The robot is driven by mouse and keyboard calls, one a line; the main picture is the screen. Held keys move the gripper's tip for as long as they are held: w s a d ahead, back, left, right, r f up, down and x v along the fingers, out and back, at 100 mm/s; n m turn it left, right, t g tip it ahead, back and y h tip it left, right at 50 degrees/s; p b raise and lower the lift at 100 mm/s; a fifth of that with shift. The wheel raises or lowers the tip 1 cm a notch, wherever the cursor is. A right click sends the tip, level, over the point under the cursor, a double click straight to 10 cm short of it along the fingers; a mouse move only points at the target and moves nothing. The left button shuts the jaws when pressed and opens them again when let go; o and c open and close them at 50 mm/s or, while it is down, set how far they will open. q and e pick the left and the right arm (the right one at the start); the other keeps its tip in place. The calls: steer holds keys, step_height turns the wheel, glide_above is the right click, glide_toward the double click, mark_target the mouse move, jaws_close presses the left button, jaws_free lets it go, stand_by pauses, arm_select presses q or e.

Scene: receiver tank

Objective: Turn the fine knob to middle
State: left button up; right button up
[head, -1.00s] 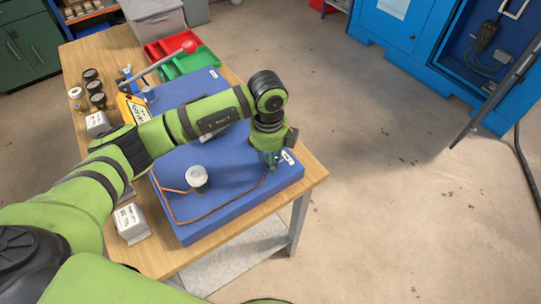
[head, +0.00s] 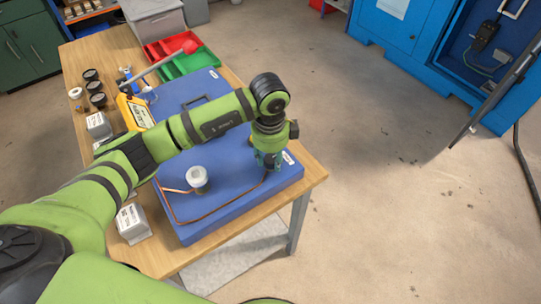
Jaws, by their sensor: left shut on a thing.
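The blue box-shaped unit (head: 235,214) lies on the wooden bench, with a white round cap (head: 197,175) and a copper-coloured tube on its top. My left gripper (head: 268,164) points down at the right part of the unit's top, beside a small white label (head: 288,158). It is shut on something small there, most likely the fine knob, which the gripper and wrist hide. I cannot make out the knob's pointer or any scale. My right gripper is not in view.
A red-knobbed lever (head: 190,47) rises behind my left arm. Red and green trays (head: 188,64) sit at the bench's back. Several dark round parts (head: 97,100) and grey boxes (head: 132,222) stand along the left side. Floor right of the bench is clear up to a blue cabinet (head: 400,40).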

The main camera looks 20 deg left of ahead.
mark_target(271, 161)
arm_select(q)
steer(key=shift+s+d+f, duration=0.1)
steer(key=shift+f, duration=0.05)
steer(key=o, duration=1.2)
steer(key=shift+c, duration=0.2)
steer(key=shift+r, duration=0.2)
step_height(271, 161, up, 12)
steer(key=shift+s, duration=0.15)
steer(key=shift+f, duration=0.15)
